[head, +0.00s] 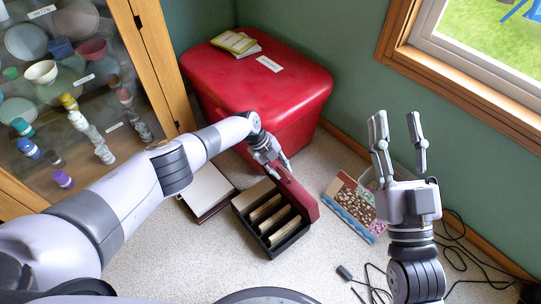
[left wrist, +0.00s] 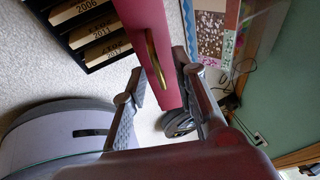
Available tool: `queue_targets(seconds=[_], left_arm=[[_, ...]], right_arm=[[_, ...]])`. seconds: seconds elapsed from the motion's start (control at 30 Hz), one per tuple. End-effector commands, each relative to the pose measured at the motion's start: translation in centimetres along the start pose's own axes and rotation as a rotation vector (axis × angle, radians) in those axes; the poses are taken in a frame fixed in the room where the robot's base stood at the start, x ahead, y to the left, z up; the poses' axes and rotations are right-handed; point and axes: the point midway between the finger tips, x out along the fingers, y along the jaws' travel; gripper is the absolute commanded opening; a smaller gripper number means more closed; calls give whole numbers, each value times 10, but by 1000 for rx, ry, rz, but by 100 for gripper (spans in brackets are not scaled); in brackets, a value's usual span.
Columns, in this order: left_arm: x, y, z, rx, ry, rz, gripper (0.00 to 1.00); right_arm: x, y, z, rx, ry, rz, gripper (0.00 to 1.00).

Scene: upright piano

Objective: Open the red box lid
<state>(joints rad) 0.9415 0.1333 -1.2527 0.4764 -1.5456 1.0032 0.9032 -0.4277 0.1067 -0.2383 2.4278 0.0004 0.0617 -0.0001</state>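A small box (head: 247,228) with a black inside stands on the carpet at the centre of the head view. Its red lid (head: 302,198) is raised along the box's right side, leaving the inside exposed. Several wooden dividers with year labels (left wrist: 103,48) show inside. My left gripper (head: 279,168) is at the lid's far end. In the left wrist view its fingers (left wrist: 165,92) are spread, with the red lid (left wrist: 142,30) and its brass handle (left wrist: 157,60) between them; I cannot tell whether they touch it. My right gripper (head: 398,135) is open and empty, fingers up.
A large red chest (head: 290,92) with booklets (head: 236,42) on top stands behind. A glass cabinet (head: 160,60) is at the left. A flat white-topped item (head: 207,190) lies left of the box, a patterned board (head: 352,207) right. Cables (head: 460,245) lie on the right.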

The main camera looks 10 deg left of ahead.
Motion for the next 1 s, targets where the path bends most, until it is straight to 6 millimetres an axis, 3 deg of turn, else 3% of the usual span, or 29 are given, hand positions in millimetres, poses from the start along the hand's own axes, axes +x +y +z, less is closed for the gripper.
queue_targets(seconds=[0.2, 0.6, 0.8, 1.0], left_arm=[[-24, 2, 1, 3, -2, 3, 26], [-94, 1, 0, 1, -2, 1, 26], [-110, 1, -1, 0, 0, 2, 26], [-111, 1, -1, 0, 0, 2, 26]], right_arm=[[0, 0, 0, 0, -1, -1, 40], [0, 0, 1, 0, -1, -1, 40], [0, 0, 1, 0, -1, -1, 40], [0, 0, 1, 0, -1, -1, 40]])
